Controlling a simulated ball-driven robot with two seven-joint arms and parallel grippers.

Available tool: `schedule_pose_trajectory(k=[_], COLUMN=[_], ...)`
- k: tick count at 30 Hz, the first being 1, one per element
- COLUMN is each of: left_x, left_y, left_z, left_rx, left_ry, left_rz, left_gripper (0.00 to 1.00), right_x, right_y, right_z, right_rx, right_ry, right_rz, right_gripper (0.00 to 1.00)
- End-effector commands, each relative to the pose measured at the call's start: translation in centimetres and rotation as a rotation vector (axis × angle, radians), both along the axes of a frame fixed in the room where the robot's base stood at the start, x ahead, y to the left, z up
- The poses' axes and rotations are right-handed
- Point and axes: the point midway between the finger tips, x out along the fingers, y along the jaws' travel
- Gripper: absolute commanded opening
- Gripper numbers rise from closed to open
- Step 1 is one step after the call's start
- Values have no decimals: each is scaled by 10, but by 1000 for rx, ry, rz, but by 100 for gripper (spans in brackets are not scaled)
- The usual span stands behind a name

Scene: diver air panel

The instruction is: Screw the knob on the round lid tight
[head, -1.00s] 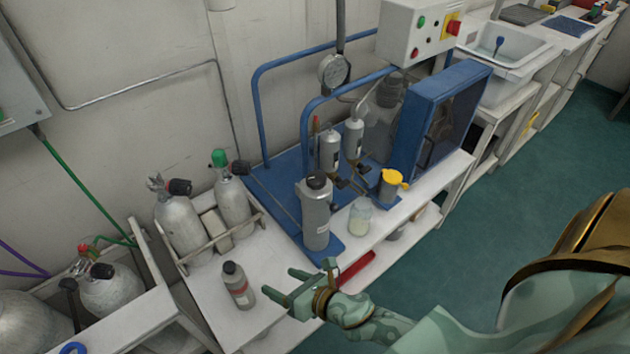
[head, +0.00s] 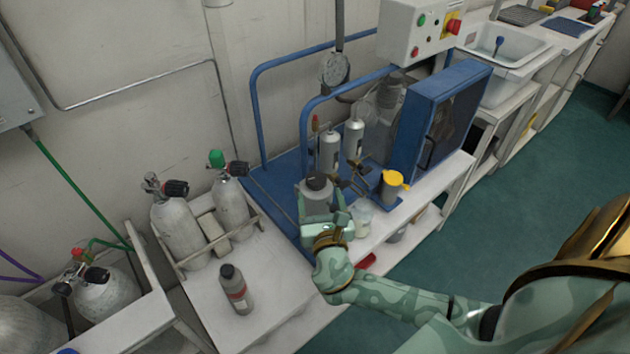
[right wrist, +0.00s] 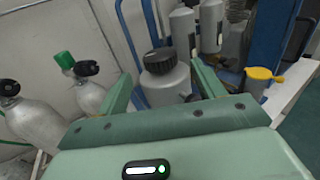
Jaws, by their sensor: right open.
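A grey cylindrical housing (head: 316,203) stands upright on the front of the blue panel base, with a black ribbed knob (head: 317,181) on its round lid. In the right wrist view the knob (right wrist: 158,60) sits on top of the housing (right wrist: 167,86), which shows between my two fingers. My right gripper (head: 324,219) is open and in front of the housing, below knob height in the head view. It hides the housing's lower part. I cannot tell whether the fingers touch the housing. My left gripper is not in view.
A glass jar (head: 362,212) and a yellow-topped cup (head: 391,186) stand close to the right of the housing. Slim grey cylinders (head: 329,150) and a blue cabinet (head: 438,112) are behind. A grey bottle (head: 236,289) stands on the white bench at left.

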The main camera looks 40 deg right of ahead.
Motion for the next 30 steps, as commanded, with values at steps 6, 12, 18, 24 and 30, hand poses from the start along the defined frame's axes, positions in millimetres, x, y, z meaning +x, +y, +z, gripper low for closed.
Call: schedule_pose_trajectory(k=[6, 12, 18, 24, 30], left_x=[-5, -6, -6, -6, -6], left_y=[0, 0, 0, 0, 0], left_z=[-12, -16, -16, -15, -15], left_rx=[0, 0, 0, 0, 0], left_ry=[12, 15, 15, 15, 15], left_rz=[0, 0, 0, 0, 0], left_gripper=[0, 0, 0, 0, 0], right_x=[42, 59, 61, 61, 61], right_y=[-21, -30, -31, -31, -31], right_z=[-2, -2, 0, 0, 0], right_rx=[-2, 0, 0, 0, 0], right_ry=[1, 2, 1, 1, 1], right_rz=[-1, 0, 0, 0, 0], right_gripper=[68, 68, 68, 43, 23])
